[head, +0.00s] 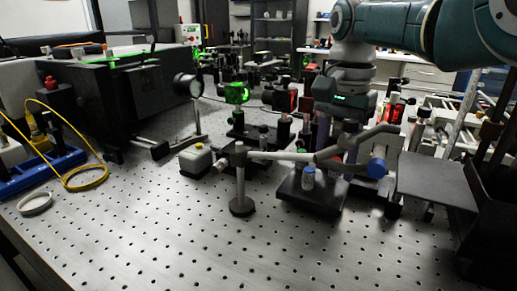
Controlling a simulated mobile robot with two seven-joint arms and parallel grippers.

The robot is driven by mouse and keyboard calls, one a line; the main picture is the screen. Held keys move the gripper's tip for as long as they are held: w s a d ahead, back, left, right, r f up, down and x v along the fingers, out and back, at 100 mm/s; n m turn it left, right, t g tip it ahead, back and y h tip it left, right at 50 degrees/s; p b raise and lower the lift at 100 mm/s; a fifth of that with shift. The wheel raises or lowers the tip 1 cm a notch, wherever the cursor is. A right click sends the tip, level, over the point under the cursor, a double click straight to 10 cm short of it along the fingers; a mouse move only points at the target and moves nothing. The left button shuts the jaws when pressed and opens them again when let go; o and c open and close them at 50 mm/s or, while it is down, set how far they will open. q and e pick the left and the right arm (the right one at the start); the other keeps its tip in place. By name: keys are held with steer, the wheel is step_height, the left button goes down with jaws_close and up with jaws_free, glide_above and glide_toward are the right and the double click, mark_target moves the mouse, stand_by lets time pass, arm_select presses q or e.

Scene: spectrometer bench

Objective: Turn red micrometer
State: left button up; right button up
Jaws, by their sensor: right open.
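My right gripper (337,130) hangs from the teal arm at the upper right and points down. Its fingers are apart, over the black base plate with a blue-capped part (376,168). A red part (395,112) on a post stands just right of the gripper. Another small red part (293,101) on a mount stands left of it. I cannot tell which of them is the red micrometer, and neither is between the fingers. The fingertips are dark and partly lost against the posts behind. My left gripper is out of view.
A green-lit mount (236,93) and a round black lens holder (187,86) stand to the left. A grey plate (437,180) juts out at right. The front of the perforated table (200,250) is clear.

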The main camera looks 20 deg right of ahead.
jaws_close()
stand_by(0.4)
